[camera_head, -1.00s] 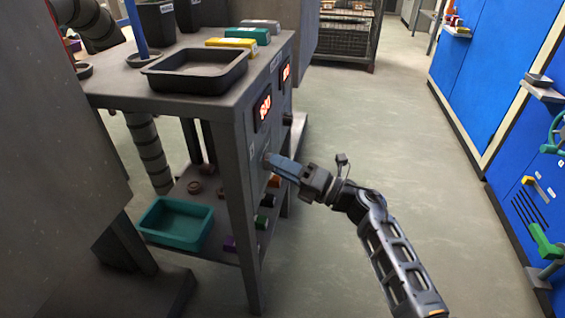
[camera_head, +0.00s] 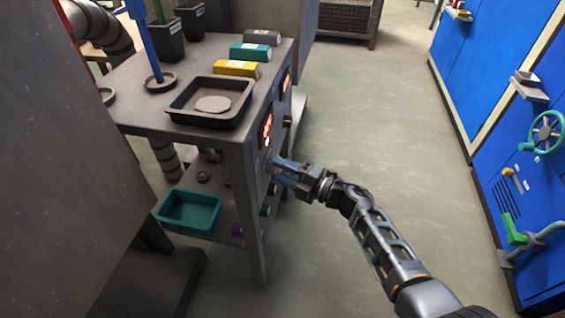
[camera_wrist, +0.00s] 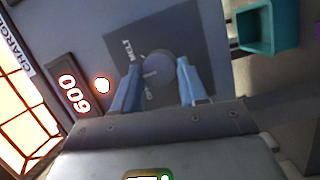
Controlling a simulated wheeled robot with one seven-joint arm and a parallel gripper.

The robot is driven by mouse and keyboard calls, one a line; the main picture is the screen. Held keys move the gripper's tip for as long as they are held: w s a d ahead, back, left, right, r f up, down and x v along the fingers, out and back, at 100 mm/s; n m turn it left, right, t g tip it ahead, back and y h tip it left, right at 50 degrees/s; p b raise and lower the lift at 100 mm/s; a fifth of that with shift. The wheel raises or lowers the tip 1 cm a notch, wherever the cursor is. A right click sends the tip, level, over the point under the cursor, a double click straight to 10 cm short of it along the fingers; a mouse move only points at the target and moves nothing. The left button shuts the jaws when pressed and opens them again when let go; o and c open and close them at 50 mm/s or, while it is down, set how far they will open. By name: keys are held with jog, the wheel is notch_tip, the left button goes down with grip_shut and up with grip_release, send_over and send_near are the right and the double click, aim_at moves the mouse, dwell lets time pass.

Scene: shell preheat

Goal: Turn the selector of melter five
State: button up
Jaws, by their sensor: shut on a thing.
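A round grey selector knob (camera_wrist: 158,72) with a small pale pointer sits on a dark plate (camera_wrist: 120,30) marked MELT in the wrist view. My gripper (camera_wrist: 160,82) has its two blue fingers on either side of the knob, shut on it. In the head view my gripper (camera_head: 277,168) reaches the front panel of the grey bench from the right, and its fingers hide the knob. A lit display (camera_wrist: 72,92) beside the plate reads 600, with a glowing round lamp (camera_wrist: 102,85) next to it. No melter number is legible.
The bench top holds a black tray (camera_head: 178,112) with a grey disc, and yellow, teal and grey blocks. A teal bin (camera_head: 190,228) stands on the lower shelf. Blue cabinets (camera_head: 500,70) with a handwheel stand at right. The floor between is clear.

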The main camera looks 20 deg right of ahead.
dwell(0.4)
jog(key=o, duration=1)
jog(key=shift+o, duration=0.2)
jog(key=p+v, duration=0.2)
jog(key=v, duration=0.5)
jog(key=shift+s+d, duration=0.25)
jog(key=shift+s, duration=0.05)
jog(key=shift+a+r, duration=0.1)
